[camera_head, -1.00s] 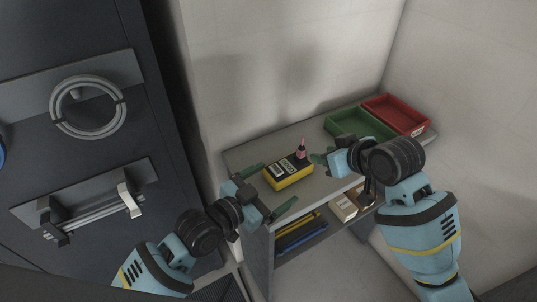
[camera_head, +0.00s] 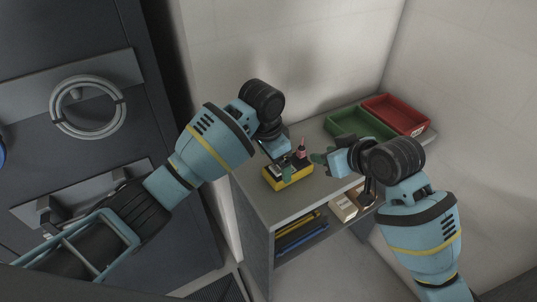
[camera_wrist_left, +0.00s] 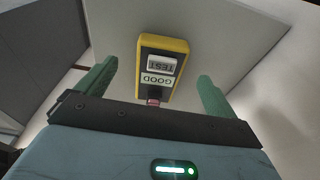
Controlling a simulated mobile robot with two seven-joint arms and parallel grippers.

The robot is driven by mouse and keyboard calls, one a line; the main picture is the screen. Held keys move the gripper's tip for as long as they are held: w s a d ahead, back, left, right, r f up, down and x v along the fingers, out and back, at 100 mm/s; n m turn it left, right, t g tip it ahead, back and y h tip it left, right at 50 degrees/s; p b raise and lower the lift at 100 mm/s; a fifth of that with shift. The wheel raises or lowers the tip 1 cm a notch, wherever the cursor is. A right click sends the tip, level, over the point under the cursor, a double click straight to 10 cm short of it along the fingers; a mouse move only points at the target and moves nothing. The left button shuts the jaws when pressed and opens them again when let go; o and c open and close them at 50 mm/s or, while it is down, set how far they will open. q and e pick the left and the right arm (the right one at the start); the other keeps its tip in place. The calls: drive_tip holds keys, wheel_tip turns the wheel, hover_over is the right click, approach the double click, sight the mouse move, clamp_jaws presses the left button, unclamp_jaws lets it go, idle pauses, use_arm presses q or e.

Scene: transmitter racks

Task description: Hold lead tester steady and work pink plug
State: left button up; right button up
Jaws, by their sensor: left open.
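The lead tester (camera_head: 272,182) is a yellow and black box lying on the shelf unit's grey top. In the left wrist view the lead tester (camera_wrist_left: 174,45) shows white TEST and GOOD labels, upside down. The pink plug (camera_head: 301,150) stands upright at the tester's far end; a little of the pink plug (camera_wrist_left: 154,101) shows at the tester's near end in the wrist view. My left gripper (camera_head: 284,162) is above the tester, open, its green fingers (camera_wrist_left: 153,84) on either side of it in the wrist view. My right gripper (camera_head: 321,157) is just right of the plug, apart from it; its opening is unclear.
A green tray (camera_head: 345,119) and a red tray (camera_head: 398,111) stand at the back right of the top. Blue and yellow items and small boxes (camera_head: 343,206) lie on the lower shelf. A dark cabinet with a ring handle (camera_head: 88,107) stands at left; walls close the back.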

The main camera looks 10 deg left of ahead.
sight(268, 184)
use_arm(q)
drive_tip(key=shift+s+a+r+n+g+y, duration=0.2)
drive_tip(key=shift+a+r+g+y, duration=0.15)
drive_tip(key=shift+r, duration=0.2)
drive_tip(key=shift+s+a+r+n+g+y, duration=0.1)
drive_tip(key=shift+s+a+r+g+y, duration=0.15)
drive_tip(key=shift+r+y, duration=0.25)
drive_tip(key=shift+f, duration=0.1)
drive_tip(key=shift+f, duration=3.8)
drive_tip(key=c, duration=1.2)
